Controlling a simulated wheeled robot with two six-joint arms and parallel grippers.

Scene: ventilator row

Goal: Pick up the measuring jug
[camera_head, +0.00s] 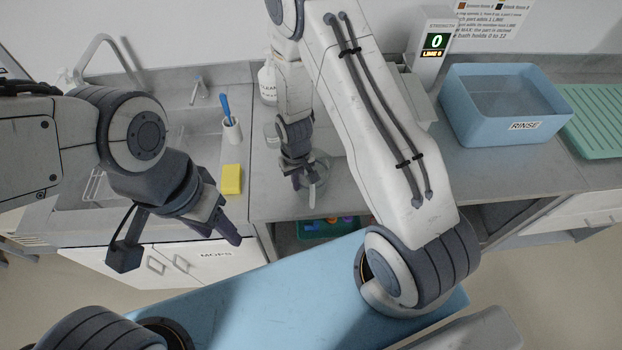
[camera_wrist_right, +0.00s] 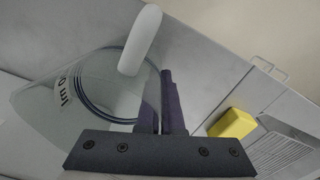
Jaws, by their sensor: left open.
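The measuring jug is clear, with dark markings and a pale handle. It stands on the grey counter in the head view (camera_head: 322,166), partly hidden by my right arm. In the right wrist view the jug (camera_wrist_right: 85,95) fills the left side, with its rounded pale handle (camera_wrist_right: 141,40) above. My right gripper (camera_head: 299,180) points down at the jug. In the right wrist view its fingers (camera_wrist_right: 161,105) are close together at the jug's wall beside the handle; whether they grip is unclear. My left gripper (camera_head: 226,222) is open and empty, in front of the counter.
A yellow sponge (camera_head: 232,179) and a white cup with a blue brush (camera_head: 231,130) stand left of the jug, near the sink. Bottles (camera_head: 268,84) stand behind it. A blue RINSE basin (camera_head: 507,107) and a green rack (camera_head: 598,120) are at right.

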